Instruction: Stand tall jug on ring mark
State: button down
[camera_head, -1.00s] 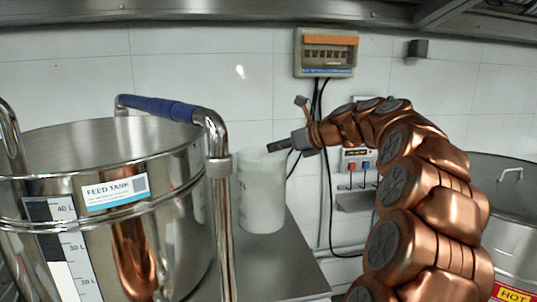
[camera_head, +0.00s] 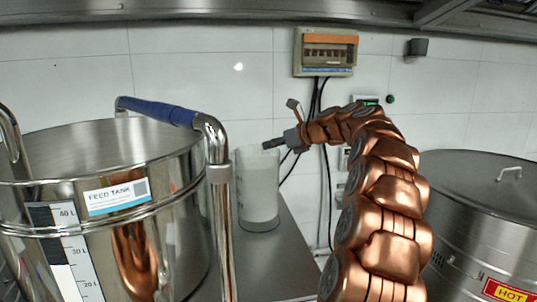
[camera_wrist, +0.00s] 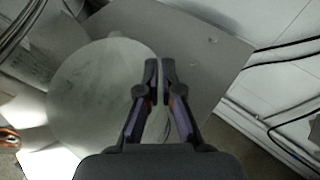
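The tall jug (camera_head: 258,195) is a pale, translucent cylinder. It stands upright over the grey bench behind the feed tank's handle, and a dark rim or shadow shows at its foot. I cannot tell whether its base touches the bench. My gripper (camera_head: 268,145) is at the jug's top right rim. In the wrist view, the fingers (camera_wrist: 159,72) are close together across the right edge of the jug's pale round outline (camera_wrist: 90,90), with the thin wall seemingly between them. I cannot make out a ring mark.
The steel feed tank (camera_head: 100,170) with its blue-sleeved handle (camera_head: 158,108) stands close left of the jug. The bench (camera_head: 275,262) is bare in front and to the right. A hot steel vessel (camera_head: 480,210) is at the right. Cables (camera_head: 318,150) hang on the wall behind.

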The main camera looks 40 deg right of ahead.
aim_at(271, 154)
jog(key=shift+f, duration=1.55)
jog(key=c, duration=1.3)
grip_release()
jog(key=shift+f, duration=0.1)
jog(key=shift+r, duration=0.2)
jog(key=b+v, duration=0.1)
jog(key=v, duration=1.1)
jog(key=shift+s, duration=0.1)
